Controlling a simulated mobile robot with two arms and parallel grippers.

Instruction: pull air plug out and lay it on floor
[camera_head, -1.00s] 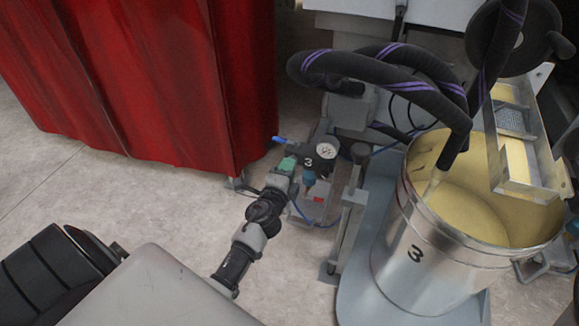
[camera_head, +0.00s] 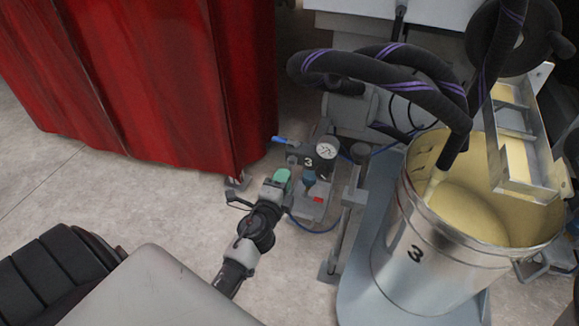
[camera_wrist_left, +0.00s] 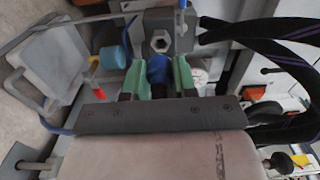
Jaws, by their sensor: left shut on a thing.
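My left gripper (camera_head: 283,179) reaches in from the lower left, in front of the air unit marked 3 (camera_head: 307,162). In the left wrist view its green fingers (camera_wrist_left: 157,78) are shut on the blue air plug (camera_wrist_left: 157,70). Behind the plug is the unit's metal hex port (camera_wrist_left: 160,42). The port's opening shows, and the plug looks apart from it. In the head view the plug is hidden by the gripper. My right gripper is not in view.
The unit has a round gauge (camera_head: 326,149), a blue lever (camera_head: 281,139) and a blue bowl (camera_head: 309,179). A blue hose (camera_head: 312,229) loops near the floor. A metal bucket (camera_head: 400,255) stands right, a red curtain (camera_head: 150,80) hangs left. Floor (camera_head: 180,205) between is clear.

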